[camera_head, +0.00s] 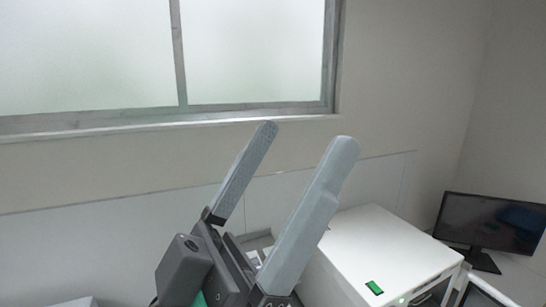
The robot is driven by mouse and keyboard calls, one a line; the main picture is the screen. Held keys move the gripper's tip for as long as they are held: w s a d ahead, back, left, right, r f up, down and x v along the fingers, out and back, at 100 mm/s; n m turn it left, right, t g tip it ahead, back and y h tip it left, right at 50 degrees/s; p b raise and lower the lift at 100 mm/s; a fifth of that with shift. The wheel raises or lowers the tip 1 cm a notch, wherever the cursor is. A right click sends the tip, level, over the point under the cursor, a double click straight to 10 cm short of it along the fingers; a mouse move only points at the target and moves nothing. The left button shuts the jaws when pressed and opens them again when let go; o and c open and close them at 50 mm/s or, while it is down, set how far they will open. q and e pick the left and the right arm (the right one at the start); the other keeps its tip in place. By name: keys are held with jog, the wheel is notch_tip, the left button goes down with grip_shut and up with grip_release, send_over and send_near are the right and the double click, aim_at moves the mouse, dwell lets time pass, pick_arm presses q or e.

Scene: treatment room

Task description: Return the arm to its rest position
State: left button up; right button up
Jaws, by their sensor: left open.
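My left gripper (304,140) is in the lower middle of the head view. Its two grey fingers point up and slightly right, spread apart, with nothing between the tips. The wall shows through the gap. The dark gripper body is below the fingers at the bottom edge. My right gripper is not in view.
A white box-shaped device (385,247) with a green patch on it stands right of and behind the gripper. A dark monitor (490,222) stands at the far right. A frosted window (255,50) fills the upper left. The space around the fingertips looks clear.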

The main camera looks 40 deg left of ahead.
pick_arm(q)
jog(key=y, duration=0.1)
jog(key=a+n+y, duration=0.1)
jog(key=y, duration=0.1)
jog(key=w+a+y, duration=0.1)
jog(key=y, duration=0.1)
jog(key=shift+f+n, duration=0.25)
jog(key=shift+n, duration=0.15)
jog(key=shift+y, duration=0.5)
jog(key=shift+h, duration=0.3)
jog(key=shift+r+p, duration=2.95)
jog(key=shift+p, duration=0.05)
